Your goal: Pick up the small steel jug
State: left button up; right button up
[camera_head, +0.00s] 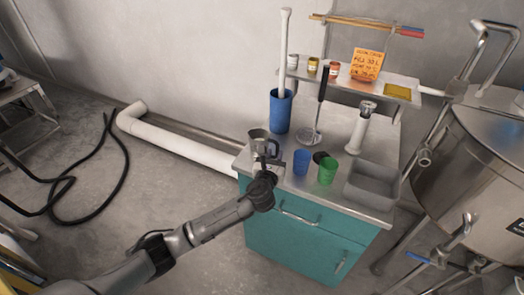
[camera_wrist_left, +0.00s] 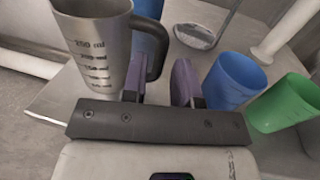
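The small steel jug (camera_head: 256,135) stands upright near the left end of the steel worktop. In the left wrist view the jug (camera_wrist_left: 98,45) shows millilitre marks on its side and a dark handle (camera_wrist_left: 157,45) on its right. My left gripper (camera_head: 270,153) is at the jug's handle side, close to the worktop. In the left wrist view its two purple-grey fingers (camera_wrist_left: 160,82) are apart. The left finger overlaps the lower handle in the picture; the handle's lower end shows over the gap, and I cannot tell whether they touch. My right gripper is not in view.
A blue cup (camera_head: 301,162) and a green cup (camera_head: 327,170) stand right of my gripper. A tall blue container (camera_head: 281,111) is behind the jug. A ladle (camera_head: 311,138), a white-handled tool (camera_head: 358,132) and a grey bin (camera_head: 373,185) take up the rest of the worktop (camera_head: 348,204).

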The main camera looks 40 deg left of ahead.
aim_at(277, 150)
pick_arm(q)
jog(key=shift+w+a, duration=0.2)
jog(key=shift+w, duration=0.15)
jog(key=b+x, duration=0.1)
jog(key=x, duration=0.1)
jog(key=b+x, duration=0.2)
jog(key=shift+w+f, duration=0.25)
jog(key=shift+w, duration=0.1)
jog(key=shift+w+a, duration=0.2)
jog(key=shift+w, duration=0.1)
jog(key=shift+c, duration=0.2)
grip_shut()
jog(key=shift+r, duration=0.1)
